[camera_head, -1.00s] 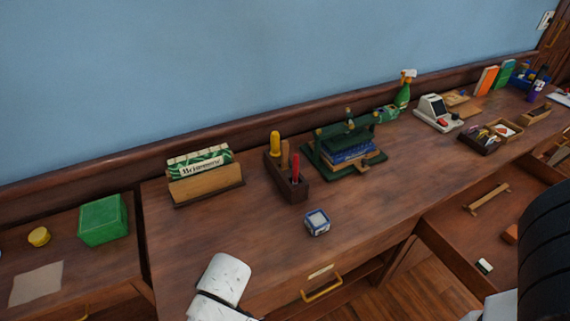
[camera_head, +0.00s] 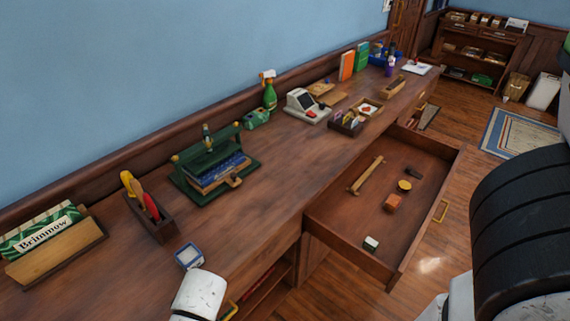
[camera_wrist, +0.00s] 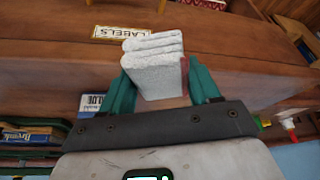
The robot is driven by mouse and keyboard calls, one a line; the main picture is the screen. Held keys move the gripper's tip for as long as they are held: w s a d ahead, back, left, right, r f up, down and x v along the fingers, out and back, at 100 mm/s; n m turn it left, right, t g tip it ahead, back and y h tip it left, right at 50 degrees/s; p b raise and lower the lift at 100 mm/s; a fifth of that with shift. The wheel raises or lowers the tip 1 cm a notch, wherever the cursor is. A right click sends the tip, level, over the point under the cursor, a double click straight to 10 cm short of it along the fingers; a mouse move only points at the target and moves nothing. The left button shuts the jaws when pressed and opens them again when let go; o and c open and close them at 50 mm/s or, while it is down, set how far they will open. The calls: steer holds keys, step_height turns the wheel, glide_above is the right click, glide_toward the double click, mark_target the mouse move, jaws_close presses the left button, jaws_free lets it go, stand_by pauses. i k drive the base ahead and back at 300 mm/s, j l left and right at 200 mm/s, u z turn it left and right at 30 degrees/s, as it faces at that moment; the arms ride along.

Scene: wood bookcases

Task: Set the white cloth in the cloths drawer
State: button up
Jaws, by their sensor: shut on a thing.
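The white cloth (camera_wrist: 153,62) is a folded, thick pad between the teal fingers of my gripper (camera_wrist: 158,78) in the wrist view. My gripper is shut on it, in front of the wooden counter's front. I cannot make out the cloth in the head view. An open drawer (camera_head: 330,217) stands out from the counter in the head view, with no readable label. It holds a wooden mallet-like tool (camera_head: 366,175), an orange block (camera_head: 393,203), a yellow disc (camera_head: 404,186), a dark piece (camera_head: 414,172) and a small white-and-green block (camera_head: 371,243).
A label plate (camera_wrist: 121,32) reading "LABELS" shows upside down in the wrist view. On the counter stand a green press (camera_head: 215,168), a tool holder (camera_head: 152,218), a small blue-and-white box (camera_head: 188,256), a spray bottle (camera_head: 269,92) and a card terminal (camera_head: 305,104).

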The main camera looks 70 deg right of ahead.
mark_target(372, 222)
steer(key=z, duration=1.35)
